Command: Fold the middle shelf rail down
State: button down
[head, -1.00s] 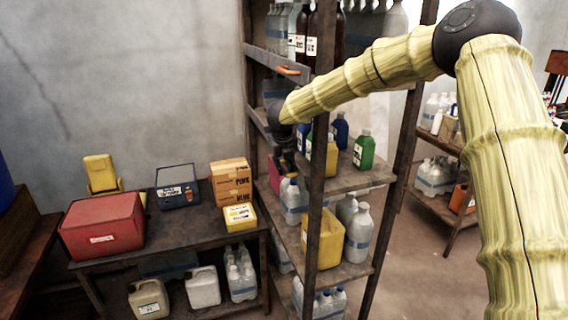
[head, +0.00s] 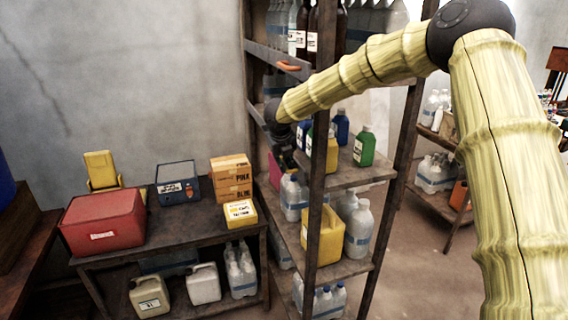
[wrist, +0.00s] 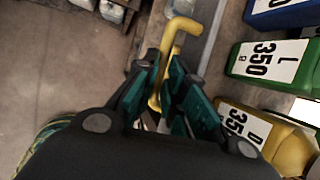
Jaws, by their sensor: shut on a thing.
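The middle shelf rail (head: 256,114) is a grey bar on the left side of the rack; my arm hides most of it. In the wrist view its yellow handle (wrist: 163,75) is a bent bar beside a grey strip. My gripper (wrist: 166,98) is shut on this handle, with green pads on either side of it. In the head view my gripper (head: 284,158) is small and dark, at the rack's left side near middle-shelf height. The rail's far end and how far it is tilted cannot be made out.
The upper rail (head: 262,56) with an orange handle (head: 288,66) is above. Bottles, including a green one (head: 364,146) and a yellow one (head: 331,157), stand on the shelf close to my gripper. A rack post (head: 316,200) is just right. A low table (head: 190,238) with boxes stands left.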

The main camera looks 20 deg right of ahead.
jog(key=shift+a+f, duration=0.1)
notch_tip(320, 180, down, 10)
jog(key=a+n+t+h+b, duration=0.1)
jog(key=n+t+h+b, duration=0.2)
jog(key=h+b, duration=1.2)
jog(key=n+b, duration=0.1)
jog(key=b, duration=0.4)
jog(key=shift+a+n, duration=0.3)
jog(key=shift+a, duration=0.1)
jog(key=shift+r, duration=0.2)
jog(key=c, duration=1.8)
grip_release()
jog(key=shift+d, duration=0.1)
jog(key=shift+o, duration=0.2)
jog(key=v, duration=1.2)
jog(key=shift+f, duration=0.35)
